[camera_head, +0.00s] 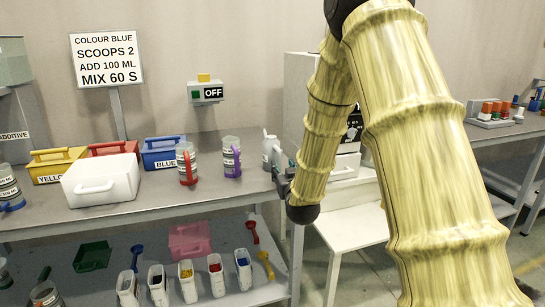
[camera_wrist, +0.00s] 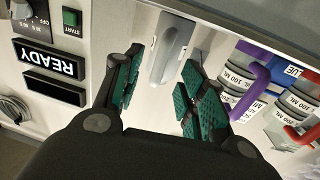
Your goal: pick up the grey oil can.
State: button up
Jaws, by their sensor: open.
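The grey oil can (camera_head: 268,151) stands upright near the right end of the workbench, with a thin spout on top. In the wrist view the can (camera_wrist: 174,48) shows as a smooth grey body lying in the gap between my fingers. My gripper (camera_head: 282,170) is at the can's right side in the head view, partly hidden by my arm. In the wrist view my gripper (camera_wrist: 163,80) is open, with green finger pads on both sides of the can. A gap shows on each side, and I see no grip on it. The can's lower part is partly hidden.
Two measuring jars, one with a red handle (camera_head: 187,163) and one with a purple handle (camera_head: 231,157), stand left of the can. A white box (camera_head: 101,181) and coloured bins sit farther left. A machine with a READY panel (camera_wrist: 49,59) stands close on the other side.

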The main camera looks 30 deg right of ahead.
aim_at(280, 161)
jog(key=shift+b+x, duration=0.35)
jog(key=shift+x, duration=2.85)
jog(key=shift+a+r, duration=0.1)
grip_shut()
